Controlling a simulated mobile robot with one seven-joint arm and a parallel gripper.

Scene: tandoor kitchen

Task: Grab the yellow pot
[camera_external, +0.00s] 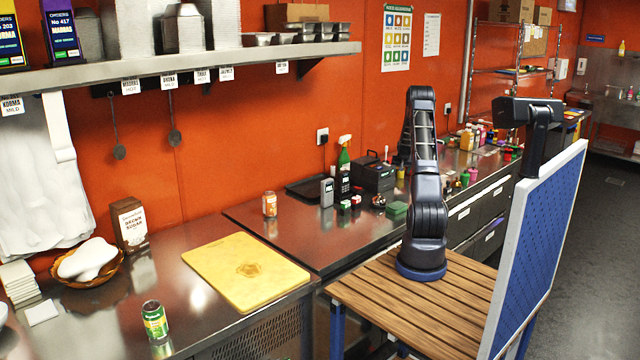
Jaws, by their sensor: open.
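No pot can be clearly made out as the yellow pot.
A yellow cutting board (246,271), a green can (155,322) and a bread basket (92,266) are on the near counter. A black tray (306,187), a green spray bottle (344,155) and a dark box (373,175) stand left of my arm. A shelf (200,64) overhangs the left.

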